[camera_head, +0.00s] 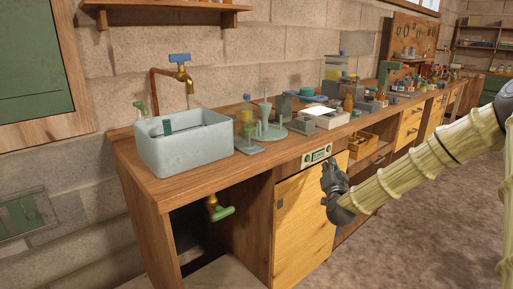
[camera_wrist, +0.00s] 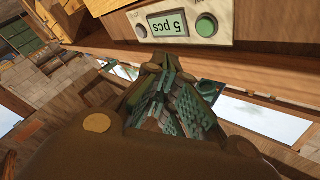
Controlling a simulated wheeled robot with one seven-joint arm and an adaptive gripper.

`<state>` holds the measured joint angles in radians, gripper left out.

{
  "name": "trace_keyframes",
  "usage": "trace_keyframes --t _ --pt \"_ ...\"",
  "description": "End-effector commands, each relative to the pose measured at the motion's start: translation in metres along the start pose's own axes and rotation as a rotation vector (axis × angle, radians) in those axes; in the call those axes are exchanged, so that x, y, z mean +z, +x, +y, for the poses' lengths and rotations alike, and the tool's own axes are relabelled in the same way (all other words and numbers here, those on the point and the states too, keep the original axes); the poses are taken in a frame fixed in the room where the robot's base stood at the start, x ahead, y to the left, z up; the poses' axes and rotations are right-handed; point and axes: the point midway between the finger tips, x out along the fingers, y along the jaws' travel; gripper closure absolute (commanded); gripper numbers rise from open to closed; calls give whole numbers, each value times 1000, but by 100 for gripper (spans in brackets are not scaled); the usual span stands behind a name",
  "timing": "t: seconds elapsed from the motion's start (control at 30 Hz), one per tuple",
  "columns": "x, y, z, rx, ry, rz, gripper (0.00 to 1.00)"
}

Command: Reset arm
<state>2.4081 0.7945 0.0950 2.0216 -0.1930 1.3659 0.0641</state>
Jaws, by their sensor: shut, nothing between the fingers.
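My gripper (camera_head: 328,168) is at the end of my arm, in front of the wooden bench in the head view. It is close to the panel with a small display (camera_head: 316,155) on the bench's front edge. In the wrist view my gripper (camera_wrist: 172,62) has its fingers together with nothing between them. I cannot tell from these views whether the fingertips touch anything.
The wooden bench (camera_head: 190,181) runs along the block wall. A grey sink (camera_head: 184,146) stands at its left end under a brass tap (camera_head: 182,76). A stand (camera_head: 266,126) and a wooden crate (camera_head: 364,146) are further right. The floor (camera_head: 440,220) at right is clear.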

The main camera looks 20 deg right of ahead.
Motion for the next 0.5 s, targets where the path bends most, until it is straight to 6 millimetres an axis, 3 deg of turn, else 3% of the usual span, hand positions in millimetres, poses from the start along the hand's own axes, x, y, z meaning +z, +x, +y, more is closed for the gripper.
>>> trace_keyframes --t 0.13,0.23,0.37,0.5 --pt "9 -4 0 0 -9 -21 100" --pt "36 -15 0 1 -35 -85 100" --pt "95 -47 4 8 -94 -228 100" --pt "162 -93 14 21 -165 -404 100"
